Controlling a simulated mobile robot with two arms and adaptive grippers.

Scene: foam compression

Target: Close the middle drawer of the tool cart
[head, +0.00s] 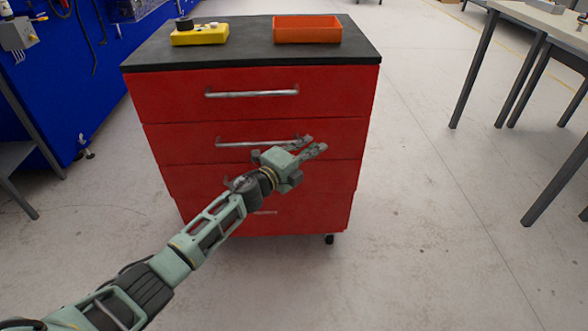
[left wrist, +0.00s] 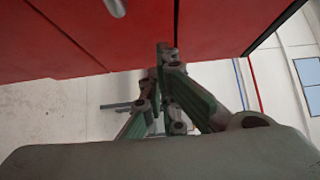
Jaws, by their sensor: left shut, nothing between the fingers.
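The red tool cart (head: 180,95) stands upright in the middle of the head view. Its top drawer has a silver handle (head: 252,93). The middle drawer (head: 185,143) has a silver handle (head: 240,142) and looks nearly flush with the others; I cannot tell any small gap. My left gripper (head: 317,144) is shut and empty in front of the middle drawer's right part, just right of the handle, covering part of it. My left arm hides much of the lower drawers. In the left wrist view the fingers (left wrist: 164,55) are together near a red front (left wrist: 215,25); contact is unclear.
A black cart top (head: 250,50) carries a yellow case (head: 200,37) and an orange tray (head: 307,38). A blue tool wall (head: 60,90) is at left, and grey-legged tables (head: 475,70) are at right. The floor (head: 440,220) right of the cart is clear.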

